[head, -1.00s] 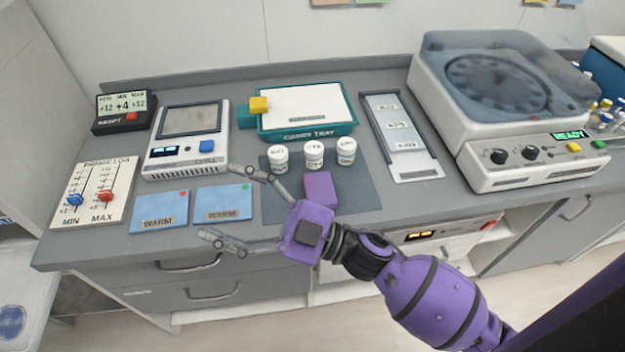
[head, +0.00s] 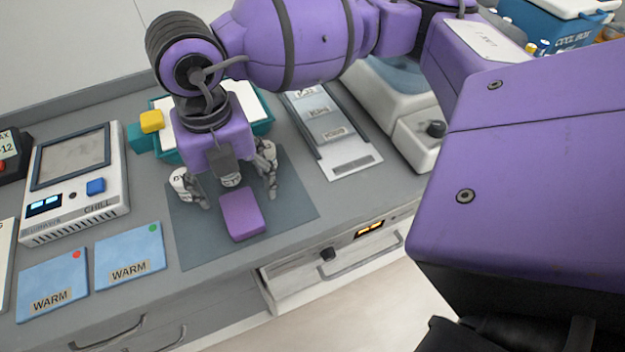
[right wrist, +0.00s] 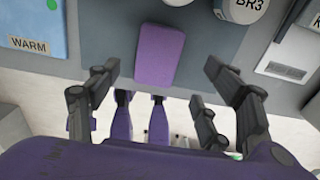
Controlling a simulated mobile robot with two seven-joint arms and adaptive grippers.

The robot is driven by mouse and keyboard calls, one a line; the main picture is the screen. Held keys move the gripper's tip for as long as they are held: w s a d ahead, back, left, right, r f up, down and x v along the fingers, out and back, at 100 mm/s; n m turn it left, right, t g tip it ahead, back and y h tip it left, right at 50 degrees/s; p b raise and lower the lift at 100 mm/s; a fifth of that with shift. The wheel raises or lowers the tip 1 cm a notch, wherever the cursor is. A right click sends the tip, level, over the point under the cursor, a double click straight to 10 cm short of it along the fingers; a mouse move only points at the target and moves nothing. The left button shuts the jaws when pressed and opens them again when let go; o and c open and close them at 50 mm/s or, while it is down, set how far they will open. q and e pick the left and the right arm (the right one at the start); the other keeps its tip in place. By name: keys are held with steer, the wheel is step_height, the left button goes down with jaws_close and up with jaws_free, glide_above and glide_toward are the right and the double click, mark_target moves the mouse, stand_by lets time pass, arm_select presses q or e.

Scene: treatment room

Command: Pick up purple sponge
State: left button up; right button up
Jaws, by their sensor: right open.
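The purple sponge (head: 242,215) lies flat on a dark grey mat (head: 290,205) near the front of the counter. My right gripper (head: 238,198) points down just behind the sponge, open and empty, with one finger to each side. In the right wrist view the sponge (right wrist: 160,48) lies centred between the lines of the two open fingers (right wrist: 160,68), apart from both. I cannot tell how high the fingertips are above the mat. My left gripper is not in view.
White-capped vials stand close around the right gripper, partly hidden by it; one cap (right wrist: 243,8) reads BR3. Blue WARM pads (head: 130,254) lie to the left. The mat in front of the sponge is clear.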

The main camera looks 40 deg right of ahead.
mark_target(241, 209)
step_height(241, 209, down, 7)
steer(key=shift+a+f, duration=0.15)
steer(key=shift+c, duration=0.5)
steer(key=c, duration=0.8)
steer(key=shift+o, duration=0.2)
